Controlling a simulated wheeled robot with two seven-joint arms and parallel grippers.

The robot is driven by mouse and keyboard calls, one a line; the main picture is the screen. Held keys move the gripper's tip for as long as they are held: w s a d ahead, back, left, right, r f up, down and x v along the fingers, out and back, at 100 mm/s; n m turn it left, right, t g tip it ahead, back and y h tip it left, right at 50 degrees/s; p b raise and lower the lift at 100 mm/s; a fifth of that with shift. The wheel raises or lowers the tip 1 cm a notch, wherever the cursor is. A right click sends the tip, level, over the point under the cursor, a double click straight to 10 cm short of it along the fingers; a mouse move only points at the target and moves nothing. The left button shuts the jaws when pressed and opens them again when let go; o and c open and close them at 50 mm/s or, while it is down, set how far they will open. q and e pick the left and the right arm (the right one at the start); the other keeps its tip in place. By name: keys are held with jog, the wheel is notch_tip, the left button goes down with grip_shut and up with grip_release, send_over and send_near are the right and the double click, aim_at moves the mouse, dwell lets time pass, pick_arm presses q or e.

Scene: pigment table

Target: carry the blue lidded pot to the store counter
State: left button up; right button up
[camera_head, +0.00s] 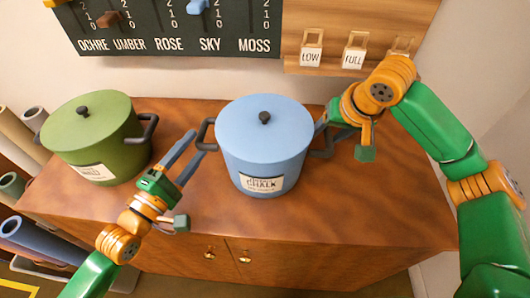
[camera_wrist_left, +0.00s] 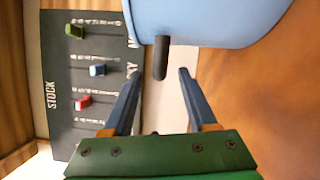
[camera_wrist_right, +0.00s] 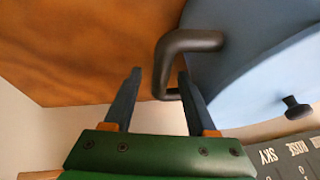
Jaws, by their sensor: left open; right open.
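The blue lidded pot (camera_head: 263,140), labelled CHALK, stands upright on the wooden cabinet top (camera_head: 330,205). Its dark left handle (camera_head: 206,134) sits at the open fingertips of my left gripper (camera_head: 197,144). In the left wrist view the handle (camera_wrist_left: 161,58) shows between the two fingertips, not gripped. My right gripper (camera_head: 326,130) is open at the pot's right side, its fingers partly hidden in the head view. In the right wrist view the right handle (camera_wrist_right: 170,62) reaches in between the fingertips, not gripped.
A green lidded pot (camera_head: 92,135) stands to the left on the cabinet. A dark stock board (camera_head: 175,28) with sliders hangs on the wall behind. LOW (camera_head: 311,54) and FULL (camera_head: 354,55) tags hang on a wooden panel. Rolled sheets (camera_head: 38,240) stand at lower left.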

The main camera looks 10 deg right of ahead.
aim_at(200, 137)
pick_arm(q)
jog(key=x, duration=0.3)
jog(key=shift+w, duration=0.15)
pick_arm(e)
jog(key=x, duration=0.3)
jog(key=shift+w+f, duration=0.1)
pick_arm(q)
grip_shut()
pick_arm(e)
grip_shut()
dwell(0.6)
